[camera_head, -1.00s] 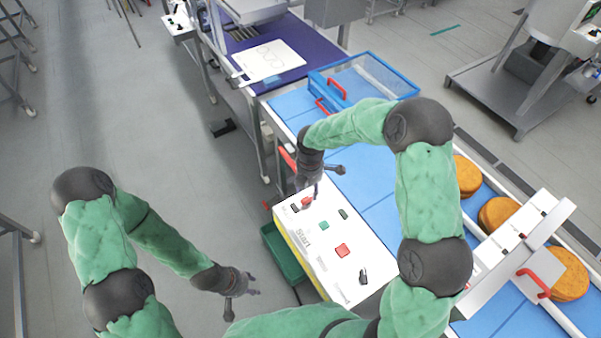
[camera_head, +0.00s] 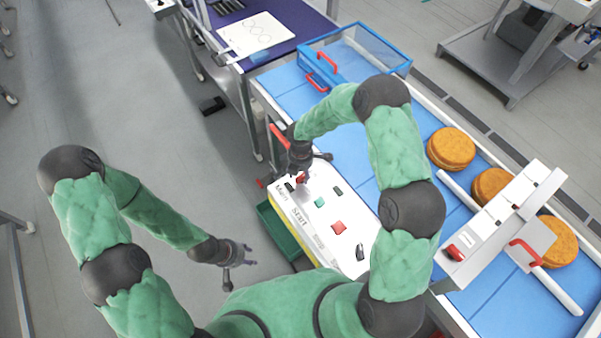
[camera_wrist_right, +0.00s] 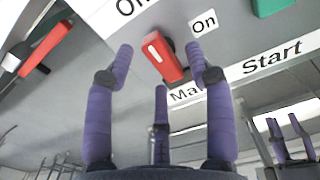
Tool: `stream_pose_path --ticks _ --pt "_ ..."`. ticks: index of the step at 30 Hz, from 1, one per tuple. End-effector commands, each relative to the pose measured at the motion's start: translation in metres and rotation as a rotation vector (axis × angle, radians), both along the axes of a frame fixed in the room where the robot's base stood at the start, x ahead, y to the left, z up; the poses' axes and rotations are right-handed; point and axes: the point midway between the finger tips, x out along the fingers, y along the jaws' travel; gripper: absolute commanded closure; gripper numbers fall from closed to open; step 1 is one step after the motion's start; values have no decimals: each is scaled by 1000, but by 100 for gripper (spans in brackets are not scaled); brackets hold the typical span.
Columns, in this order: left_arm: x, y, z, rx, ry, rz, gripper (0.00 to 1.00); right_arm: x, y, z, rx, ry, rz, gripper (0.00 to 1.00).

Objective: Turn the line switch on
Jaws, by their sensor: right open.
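A red-handled rotary switch (camera_wrist_right: 166,57) is on the grey panel face in the right wrist view. An "On" label (camera_wrist_right: 204,23) is at its right, another partly cut label is above it, and a label starting "Ma" is below it. Its handle slants from upper left to lower right. In the head view the switch (camera_head: 301,179) is at the far left end of the white control box (camera_head: 352,204). My right gripper (camera_head: 306,170) is open there, with purple fingers (camera_wrist_right: 160,75) on both sides of the handle; contact cannot be told. My left gripper (camera_head: 241,262) is open and empty over the floor.
The box also carries a green button (camera_head: 320,202), a red button (camera_head: 339,228) and a black switch (camera_head: 360,252). A blue conveyor (camera_head: 345,150) with orange rounds (camera_head: 451,148) runs behind. A green bin (camera_head: 280,232) is beside the box.

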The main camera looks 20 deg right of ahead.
Motion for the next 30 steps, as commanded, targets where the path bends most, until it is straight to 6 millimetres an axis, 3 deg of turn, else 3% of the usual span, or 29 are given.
stream_pose_path --ticks 11,17,18,30 --pt "0 0 0 0 0 0 60 0 0 -6 0 -1 0 46" --pt "0 0 0 0 0 0 60 0 0 -6 0 -1 0 97" --pt "0 0 0 0 0 0 60 0 0 -6 0 -1 0 100" --pt "0 0 -8 0 0 0 60 1 0 -8 1 -2 -58 100"
